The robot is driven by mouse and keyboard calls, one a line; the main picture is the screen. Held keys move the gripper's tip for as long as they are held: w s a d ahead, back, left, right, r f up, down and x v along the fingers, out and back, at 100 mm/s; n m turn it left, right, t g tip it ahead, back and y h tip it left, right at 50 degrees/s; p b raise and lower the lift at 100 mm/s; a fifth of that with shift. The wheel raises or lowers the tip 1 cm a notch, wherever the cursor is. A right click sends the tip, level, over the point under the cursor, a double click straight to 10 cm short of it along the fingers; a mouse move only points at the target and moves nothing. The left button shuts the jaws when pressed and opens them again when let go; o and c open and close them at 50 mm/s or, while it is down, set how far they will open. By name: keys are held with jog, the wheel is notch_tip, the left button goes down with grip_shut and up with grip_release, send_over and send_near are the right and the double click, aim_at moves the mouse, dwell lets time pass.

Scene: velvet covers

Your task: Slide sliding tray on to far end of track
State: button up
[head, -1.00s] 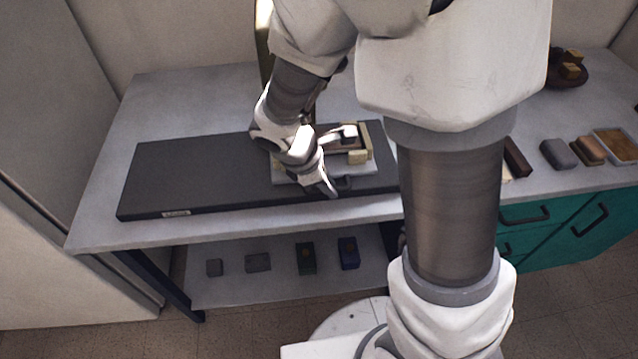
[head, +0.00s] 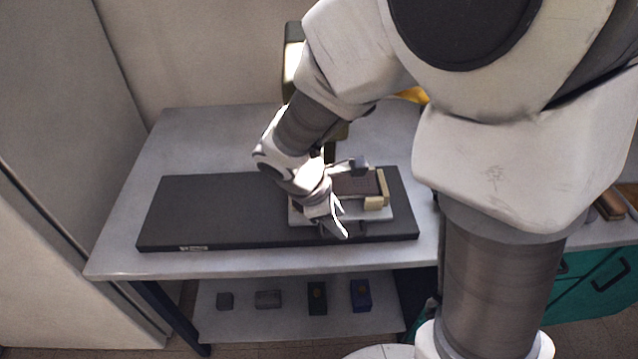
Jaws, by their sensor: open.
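The sliding tray (head: 376,213) is a light grey plate with cream blocks and a dark brown inset on top. It sits at the right part of the long dark track base (head: 215,212) on the grey table. My gripper (head: 338,228) is at the tray's front left part, pointing down, with its jaws open. The hand hides the tray's left part, and I cannot tell whether the fingers touch it.
The track base is bare left of the tray. Several small boxes, including a blue one (head: 361,295), stand on the shelf (head: 300,323) below. A teal cabinet (head: 590,300) is at right. A dark green upright object (head: 293,55) stands behind my arm.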

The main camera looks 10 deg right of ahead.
jog(key=p+v, duration=0.2)
jog(key=v, duration=1)
jog(key=shift+s+d, duration=0.1)
jog(key=s+d+r+m+t+y+p, duration=0.2)
jog(key=s+d+r+m, duration=0.2)
jog(key=r+m, duration=0.3)
jog(key=s+d+r+m+t+y+p, duration=0.1)
jog(key=s+d+r+m, duration=0.4)
jog(key=m, duration=0.5)
notch_tip(320, 180, up, 2)
jog(key=shift+s+d+r+t+y+p, duration=0.15)
jog(key=shift+d+t+y+p, duration=0.25)
jog(key=shift+d+y+p, duration=0.65)
